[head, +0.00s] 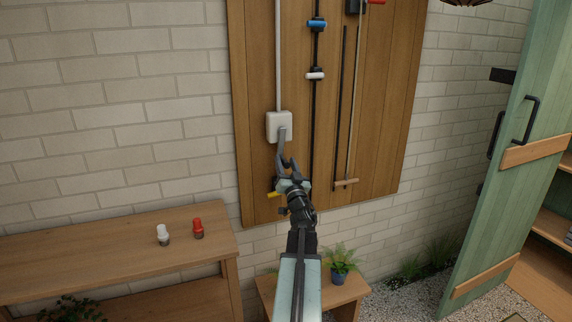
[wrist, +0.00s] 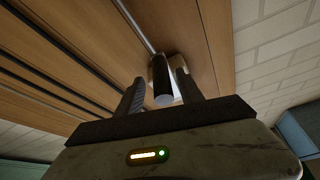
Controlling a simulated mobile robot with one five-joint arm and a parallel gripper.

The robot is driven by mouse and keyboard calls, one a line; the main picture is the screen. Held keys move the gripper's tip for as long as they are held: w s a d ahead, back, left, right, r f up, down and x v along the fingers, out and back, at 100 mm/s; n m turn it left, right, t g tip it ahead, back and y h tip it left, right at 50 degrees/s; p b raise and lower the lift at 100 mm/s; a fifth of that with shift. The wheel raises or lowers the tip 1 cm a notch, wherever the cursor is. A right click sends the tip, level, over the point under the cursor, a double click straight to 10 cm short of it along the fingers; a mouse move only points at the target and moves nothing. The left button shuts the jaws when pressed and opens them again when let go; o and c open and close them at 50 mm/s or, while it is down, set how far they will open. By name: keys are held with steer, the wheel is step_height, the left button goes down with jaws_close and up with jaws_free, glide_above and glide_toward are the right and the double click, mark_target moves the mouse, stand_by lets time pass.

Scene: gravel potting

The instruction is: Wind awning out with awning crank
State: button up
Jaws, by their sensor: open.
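A white box (head: 279,124) is mounted on the wooden panel, with a pale rod (head: 278,60) running up from it. It looks like the awning crank's housing. A short grey piece, apparently the crank's grip (head: 283,134), hangs at its lower front. In the wrist view the dark cylindrical grip (wrist: 163,88) stands between my two fingers, end towards the camera, with the white box partly hidden behind it. My gripper (head: 287,160) is open just below the box; its fingers lie either side of the grip. Whether either touches it I cannot tell. The awning is not identifiable.
Right on the panel (head: 385,130) are black rods with a blue grip (head: 317,24) and a white grip (head: 315,76), and a wooden-handled rod (head: 347,182). A shelf (head: 100,245) carries white and red bottles. A potted plant (head: 340,272) stands below; a green door (head: 520,150) is right.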

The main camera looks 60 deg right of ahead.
steer(key=b+v, duration=0.3)
steer(key=v, duration=0.5)
steer(key=w+d+r+n+p, duration=0.1)
steer(key=w+d+n, duration=0.1)
steer(key=w+d+r+n+t+y+p, duration=0.1)
steer(key=w+d+n, duration=0.1)
steer(key=w+d+r+n+t+y+p, duration=0.1)
steer(key=w+d+n, duration=0.1)
steer(key=shift+r, duration=0.15)
steer(key=shift+a, duration=0.1)
steer(key=shift+c, duration=0.3)
jaws_close()
stand_by(1.1)
